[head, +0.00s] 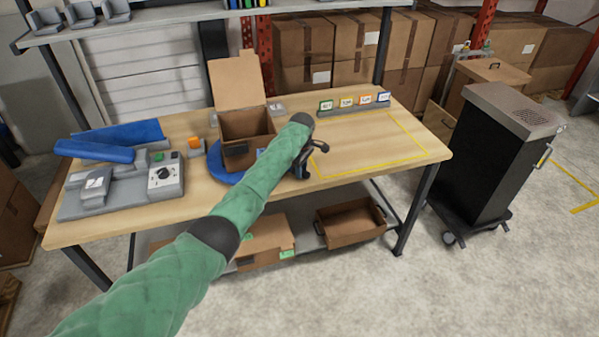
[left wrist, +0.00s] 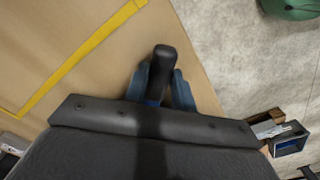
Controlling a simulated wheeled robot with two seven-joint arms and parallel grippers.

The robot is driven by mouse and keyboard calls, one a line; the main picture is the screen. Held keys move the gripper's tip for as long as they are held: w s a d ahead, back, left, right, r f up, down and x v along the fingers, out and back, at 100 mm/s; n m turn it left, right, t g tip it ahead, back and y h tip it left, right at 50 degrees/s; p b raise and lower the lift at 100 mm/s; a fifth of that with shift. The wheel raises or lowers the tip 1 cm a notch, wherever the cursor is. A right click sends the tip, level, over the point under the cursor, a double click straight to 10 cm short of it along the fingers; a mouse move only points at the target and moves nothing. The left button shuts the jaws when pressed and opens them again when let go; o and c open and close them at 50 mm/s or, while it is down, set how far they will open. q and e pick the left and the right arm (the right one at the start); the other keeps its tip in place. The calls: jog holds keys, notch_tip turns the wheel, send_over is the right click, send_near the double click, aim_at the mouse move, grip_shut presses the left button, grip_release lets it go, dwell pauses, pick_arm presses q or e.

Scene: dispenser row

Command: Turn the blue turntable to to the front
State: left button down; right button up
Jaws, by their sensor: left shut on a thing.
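The blue turntable (head: 226,173) lies on the wooden table, its disc partly hidden by an open cardboard box (head: 246,124) and my left arm. The box stands on it with one tall flap raised at the back. My left gripper (head: 304,165) is right of the turntable, low over the table near its front edge. In the left wrist view the gripper (left wrist: 160,88) is shut on a dark upright handle (left wrist: 164,62). How the handle joins the turntable is hidden. My right gripper is in neither view.
A grey fixture with a dial (head: 163,178) and a blue roll (head: 95,151) fill the table's left. Label cards (head: 346,103) stand at the back right, behind a clear yellow-taped area. A black cabinet (head: 490,150) stands right of the table.

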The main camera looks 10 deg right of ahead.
pick_arm(q)
jog(key=shift+w+d+r, duration=0.1)
jog(key=shift+w+d, duration=0.05)
jog(key=shift+w, duration=0.15)
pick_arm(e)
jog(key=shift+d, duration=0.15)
pick_arm(q)
jog(key=shift+w+r, duration=0.1)
jog(key=shift+r, duration=0.05)
jog(key=c, duration=1.2)
grip_release()
jog(key=shift+w+d, duration=0.1)
jog(key=shift+o, duration=0.2)
jog(key=shift+f, duration=0.2)
jog(key=shift+r, duration=0.45)
notch_tip(320, 180, up, 6)
jog(key=b, duration=0.2)
jog(key=shift+f+b, duration=0.2)
jog(key=shift+b, duration=0.1)
jog(key=shift+r, duration=0.6)
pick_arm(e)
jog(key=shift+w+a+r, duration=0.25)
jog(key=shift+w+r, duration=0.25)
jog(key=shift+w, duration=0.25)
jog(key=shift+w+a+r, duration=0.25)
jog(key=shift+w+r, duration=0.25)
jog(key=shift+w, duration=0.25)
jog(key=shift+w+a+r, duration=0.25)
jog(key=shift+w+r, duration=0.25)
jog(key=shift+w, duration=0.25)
